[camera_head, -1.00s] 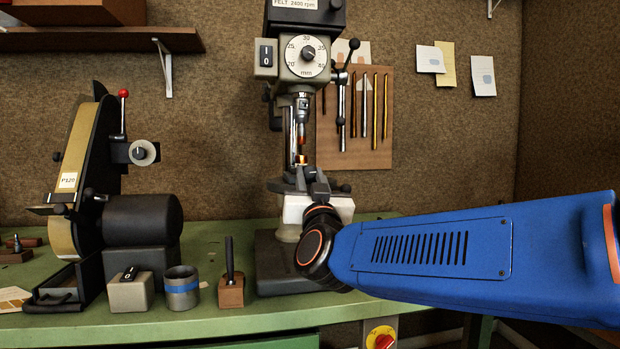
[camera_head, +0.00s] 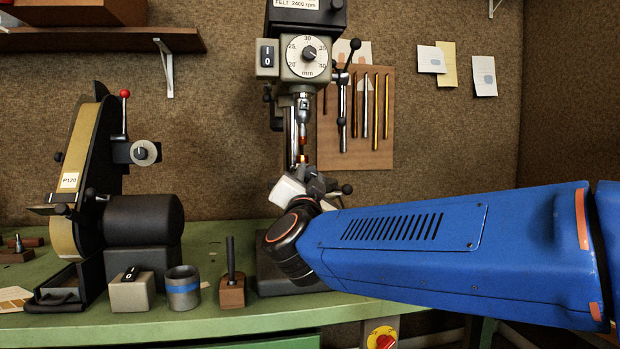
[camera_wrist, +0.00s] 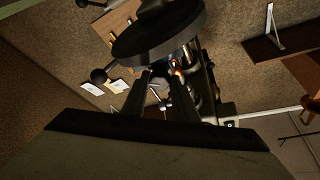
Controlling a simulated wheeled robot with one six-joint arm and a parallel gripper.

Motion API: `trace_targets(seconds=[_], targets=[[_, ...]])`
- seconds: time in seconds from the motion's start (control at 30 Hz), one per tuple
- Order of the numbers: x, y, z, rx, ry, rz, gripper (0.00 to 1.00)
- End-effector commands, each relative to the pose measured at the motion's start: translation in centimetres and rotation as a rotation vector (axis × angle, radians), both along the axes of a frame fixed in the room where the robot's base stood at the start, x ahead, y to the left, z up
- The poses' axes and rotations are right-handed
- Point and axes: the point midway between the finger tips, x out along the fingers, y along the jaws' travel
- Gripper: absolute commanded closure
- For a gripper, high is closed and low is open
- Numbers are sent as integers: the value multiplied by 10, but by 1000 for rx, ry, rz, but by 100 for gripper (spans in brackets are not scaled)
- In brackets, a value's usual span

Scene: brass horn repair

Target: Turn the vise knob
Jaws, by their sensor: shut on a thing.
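The drill press (camera_head: 306,60) stands on the green bench, and its vise is low on it, mostly hidden behind my arm. My gripper (camera_head: 314,182) is at the front of the vise, with its pale body tilted. In the wrist view my gripper's two dark fingers (camera_wrist: 160,92) reach forward and are shut on a small greyish part between them, which appears to be the vise knob (camera_wrist: 158,83). The knob is hard to make out in the dark and is hidden by my wrist in the head view.
A belt sander (camera_head: 140,220) stands at the left. A red stop button (camera_head: 384,341) is below the bench edge.

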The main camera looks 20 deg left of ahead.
Motion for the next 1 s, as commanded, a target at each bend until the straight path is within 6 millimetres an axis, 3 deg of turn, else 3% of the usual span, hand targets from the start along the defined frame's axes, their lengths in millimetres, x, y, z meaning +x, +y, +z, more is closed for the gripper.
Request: trace_targets(seconds=[0.43,1.0], targets=[[-1,1,1,215,133,0,96],[0,0,1,253,155,-2,96]])
